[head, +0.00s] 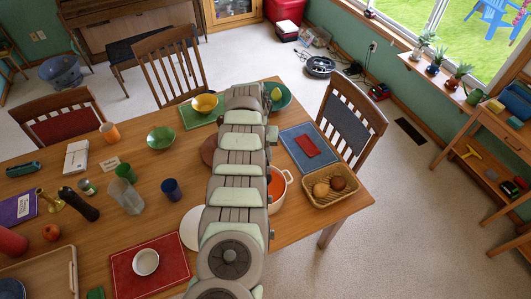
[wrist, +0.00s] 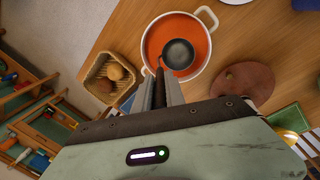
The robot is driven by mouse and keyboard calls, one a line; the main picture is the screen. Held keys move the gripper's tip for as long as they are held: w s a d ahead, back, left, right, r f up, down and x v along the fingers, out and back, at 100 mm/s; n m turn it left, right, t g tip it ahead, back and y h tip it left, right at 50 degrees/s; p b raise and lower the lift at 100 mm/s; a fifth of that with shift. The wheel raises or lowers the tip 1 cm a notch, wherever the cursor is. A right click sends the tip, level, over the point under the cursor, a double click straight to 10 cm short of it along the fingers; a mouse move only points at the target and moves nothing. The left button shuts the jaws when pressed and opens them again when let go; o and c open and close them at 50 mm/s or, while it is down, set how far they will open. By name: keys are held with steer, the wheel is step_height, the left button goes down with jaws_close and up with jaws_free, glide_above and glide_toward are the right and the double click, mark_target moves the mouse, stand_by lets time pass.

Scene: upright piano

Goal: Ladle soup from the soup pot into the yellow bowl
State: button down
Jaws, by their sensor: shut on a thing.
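The white soup pot (head: 289,176) stands on the table, half hidden behind my arm in the head view. In the wrist view the pot (wrist: 210,18) shows from above, with orange soup (wrist: 192,27) inside. The dark ladle (wrist: 178,54) has its round bowl over or in the soup near the pot's near side; its exact depth is unclear. My gripper (wrist: 161,92) is shut on the ladle's handle beside the pot rim. The yellow bowl (head: 204,103) sits on a green placemat at the far side of the table. My gripper is hidden by my arm in the head view.
A basket (head: 330,199) with brown rolls stands right of the pot. A blue placemat (head: 295,140) with a red napkin lies behind it. A brown round board (wrist: 243,84) lies near the pot. A green bowl (head: 160,137) and cups stand to the left.

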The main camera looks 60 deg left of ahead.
steer(key=shift+f+b, duration=3.45)
steer(key=shift+f, duration=0.7)
steer(key=shift+r+p, duration=2.9)
steer(key=shift+r, duration=1)
steer(key=shift+r+p, duration=1.6)
steer(key=shift+r, duration=1.5)
steer(key=shift+w, duration=0.15)
